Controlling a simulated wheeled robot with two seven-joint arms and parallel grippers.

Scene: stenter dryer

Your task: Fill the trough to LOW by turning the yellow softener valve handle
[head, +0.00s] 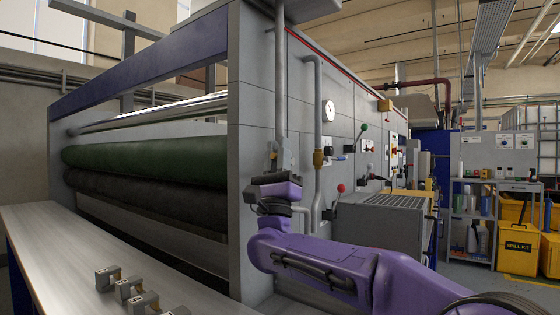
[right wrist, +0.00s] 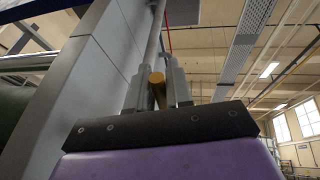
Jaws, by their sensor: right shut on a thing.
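My right gripper (head: 277,160), on the purple arm, is raised at the near corner of the grey machine (head: 252,110), in front of a vertical grey pipe. In the right wrist view its two grey fingers (right wrist: 158,80) are shut on the yellow softener valve handle (right wrist: 157,90), which shows as a yellow bar between them. In the head view the handle is mostly hidden by the gripper. The trough and its LOW mark cannot be made out. My left gripper is not in view.
A green roller (head: 145,153) and a black roller (head: 140,190) lie left of the gripper. A pale bench (head: 60,235) with small metal blocks (head: 130,287) is in front. A gauge (head: 328,111), a green-knobbed lever (head: 363,127) and a red-knobbed lever (head: 340,188) are on the machine's side.

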